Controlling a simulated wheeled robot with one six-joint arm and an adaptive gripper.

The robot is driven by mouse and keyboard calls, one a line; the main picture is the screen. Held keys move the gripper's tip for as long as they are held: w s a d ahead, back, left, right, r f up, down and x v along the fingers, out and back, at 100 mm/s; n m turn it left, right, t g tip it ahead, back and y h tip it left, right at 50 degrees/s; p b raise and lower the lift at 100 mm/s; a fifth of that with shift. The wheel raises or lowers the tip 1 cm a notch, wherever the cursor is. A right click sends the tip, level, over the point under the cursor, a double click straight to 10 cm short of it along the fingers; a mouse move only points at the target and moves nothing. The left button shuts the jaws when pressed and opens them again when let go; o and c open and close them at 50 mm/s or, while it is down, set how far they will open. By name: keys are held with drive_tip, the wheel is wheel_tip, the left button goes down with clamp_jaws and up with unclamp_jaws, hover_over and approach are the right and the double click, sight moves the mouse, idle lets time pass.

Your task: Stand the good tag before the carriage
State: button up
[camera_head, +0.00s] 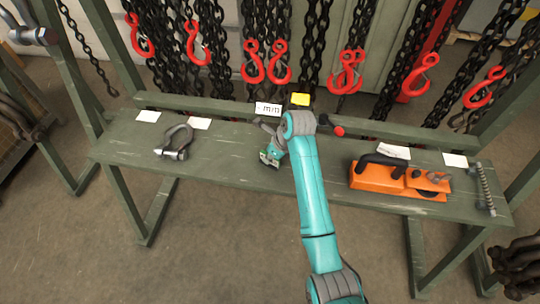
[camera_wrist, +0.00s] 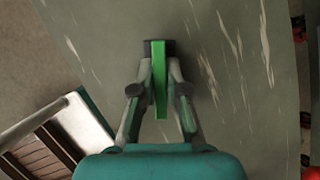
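My gripper (camera_head: 268,157) is low over the middle of the green bench (camera_head: 230,165). In the wrist view its two fingers (camera_wrist: 159,50) close from both sides on a narrow bright green tag (camera_wrist: 160,85), seen nearly edge-on. I cannot read its face, nor tell whether it touches the bench. An orange-bodied device (camera_head: 385,180) with a dark handle lies on the right half of the bench, well apart from my gripper. I cannot tell which thing is the carriage. A red-tipped part (camera_head: 338,131) shows beside my arm, which hides what is behind it.
A grey shackle (camera_head: 176,142) lies on the left, near white cards (camera_head: 148,116). A white marked card (camera_head: 268,109) and a yellow card (camera_head: 300,99) stand at the back. A spring (camera_head: 485,188) lies at the right end. Chains with red hooks (camera_head: 278,62) hang behind. The front left-middle is clear.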

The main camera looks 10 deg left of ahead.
drive_tip(key=o, duration=0.3)
drive_tip(key=shift+r, duration=0.1)
drive_tip(key=v, duration=1.2)
drive_tip(key=shift+s, duration=0.15)
